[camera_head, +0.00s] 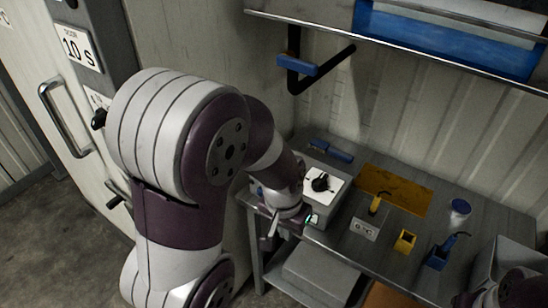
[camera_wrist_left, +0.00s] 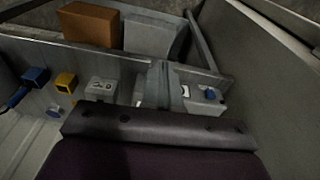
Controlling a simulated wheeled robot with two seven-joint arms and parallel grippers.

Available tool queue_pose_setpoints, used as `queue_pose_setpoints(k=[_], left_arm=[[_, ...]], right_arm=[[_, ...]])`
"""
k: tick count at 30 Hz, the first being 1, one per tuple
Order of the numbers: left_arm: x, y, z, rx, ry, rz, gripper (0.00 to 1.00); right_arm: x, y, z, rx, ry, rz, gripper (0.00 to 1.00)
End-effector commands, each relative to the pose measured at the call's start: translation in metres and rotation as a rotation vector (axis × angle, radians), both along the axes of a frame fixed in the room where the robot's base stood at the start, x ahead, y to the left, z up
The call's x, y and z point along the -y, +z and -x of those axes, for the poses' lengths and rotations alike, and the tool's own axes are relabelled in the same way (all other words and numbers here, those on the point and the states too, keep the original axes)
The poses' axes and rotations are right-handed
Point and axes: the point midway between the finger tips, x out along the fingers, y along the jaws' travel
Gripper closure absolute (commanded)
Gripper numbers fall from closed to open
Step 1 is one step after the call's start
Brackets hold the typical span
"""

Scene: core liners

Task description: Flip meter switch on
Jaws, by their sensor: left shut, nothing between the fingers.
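A pale box (camera_head: 323,188) with a black fitting on top stands at the left end of the workbench. Its front has a small light-coloured switch plate (camera_head: 314,219) and a blue knob (camera_head: 258,190). The wrist view shows the box face with a blue knob (camera_wrist_left: 210,94) and a white rocker-like part (camera_wrist_left: 185,90). My left gripper (camera_head: 290,222) is shut and empty, close in front of this face; I cannot tell whether it touches. The switch's position cannot be read. My right arm shows only partly at the lower right.
The bench (camera_head: 480,225) also holds a grey box with a dial (camera_head: 364,229), a yellow holder (camera_head: 405,241), a blue holder (camera_head: 436,257), a blue-topped can (camera_head: 459,210) and a yellow mat (camera_head: 412,192). Grey and orange boxes sit below.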

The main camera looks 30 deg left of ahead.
Motion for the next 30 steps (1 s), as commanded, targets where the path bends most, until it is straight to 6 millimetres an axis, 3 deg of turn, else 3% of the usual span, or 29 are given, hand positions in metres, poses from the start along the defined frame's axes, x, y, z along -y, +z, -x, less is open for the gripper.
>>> queue_pose_setpoints(k=[1, 3, 6, 9, 14, 23, 30], left_arm=[[-0.014, 0.020, -0.035, 0.010, 0.005, 0.001, 1.00], [-0.044, 0.033, -0.089, 0.027, -0.001, 0.004, 1.00], [-0.096, 0.038, -0.153, 0.057, -0.018, 0.006, 1.00], [-0.137, 0.034, -0.189, 0.081, -0.034, 0.005, 1.00], [-0.161, 0.028, -0.206, 0.098, -0.052, 0.001, 1.00], [-0.160, 0.025, -0.207, 0.098, -0.053, 0.001, 1.00], [-0.159, -0.006, -0.214, 0.095, -0.051, 0.002, 1.00]], right_arm=[[0.000, 0.022, 0.000, 0.001, 0.000, 0.000, 0.57], [0.000, 0.041, 0.000, 0.002, 0.000, 0.000, 0.57], [0.000, 0.061, 0.000, 0.002, 0.000, 0.000, 0.57], [0.000, 0.071, 0.000, 0.002, 0.000, 0.000, 0.57], [0.000, 0.072, 0.000, 0.001, 0.000, 0.000, 0.57], [0.000, 0.071, 0.000, 0.001, 0.000, 0.000, 0.57], [0.000, 0.083, 0.000, 0.001, 0.000, 0.000, 0.57]])
